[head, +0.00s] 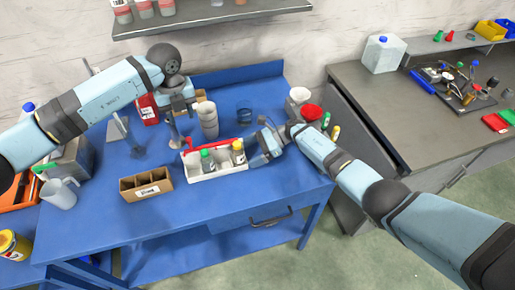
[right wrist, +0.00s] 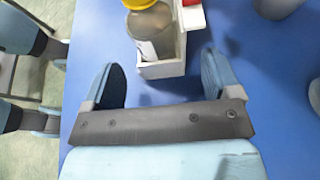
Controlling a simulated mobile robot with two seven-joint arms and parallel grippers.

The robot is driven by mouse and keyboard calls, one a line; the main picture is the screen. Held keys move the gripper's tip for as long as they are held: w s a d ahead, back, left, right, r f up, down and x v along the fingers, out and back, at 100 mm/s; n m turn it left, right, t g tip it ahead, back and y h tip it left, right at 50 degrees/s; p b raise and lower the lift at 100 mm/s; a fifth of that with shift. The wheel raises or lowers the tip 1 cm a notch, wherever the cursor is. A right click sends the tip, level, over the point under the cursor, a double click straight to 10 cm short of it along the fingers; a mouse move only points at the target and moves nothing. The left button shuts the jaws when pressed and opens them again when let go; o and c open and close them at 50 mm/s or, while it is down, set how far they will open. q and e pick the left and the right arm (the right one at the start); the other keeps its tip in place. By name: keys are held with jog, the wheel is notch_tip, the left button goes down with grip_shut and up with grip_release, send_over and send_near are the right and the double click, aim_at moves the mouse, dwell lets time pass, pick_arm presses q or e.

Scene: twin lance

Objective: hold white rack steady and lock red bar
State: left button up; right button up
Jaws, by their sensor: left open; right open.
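The white rack (head: 222,174) stands on the blue table, holding a green-capped bottle (head: 207,160) and a yellow-capped bottle (head: 238,152). The red bar (head: 208,142) runs along the rack's far side; whether it is locked I cannot tell. My right gripper (head: 254,148) is open at the rack's right end. In the right wrist view, its fingers stand apart on either side of the rack's near end (right wrist: 163,69), with gaps visible. The red bar's end (right wrist: 192,17) shows there too. My left gripper (head: 179,108) is open above the table, behind and left of the rack.
A brown divided box (head: 146,186) stands left of the rack. Stacked beige cups (head: 208,120) and a blue cup (head: 244,115) stand behind it. The table front below the rack is clear.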

aim_at(239, 158)
jog(key=x, duration=0.4)
jog(key=shift+a+f, duration=0.15)
jog(key=shift+a, duration=0.25)
jog(key=c, duration=1)
pick_arm(q)
jog(key=shift+s+a+f, duration=0.1)
jog(key=c, duration=0.6)
jog(key=shift+s+a+f+h, duration=0.1)
jog(key=shift+s+f+h, duration=0.2)
grip_shut()
jog(key=s+a+n+t+h, duration=0.2)
jog(key=s+a+n+h, duration=0.4)
jog(key=a+n, duration=0.2)
jog(key=shift+s+a+f+n, duration=0.3)
jog(key=shift+s+a, duration=0.05)
jog(key=shift+a, duration=0.6)
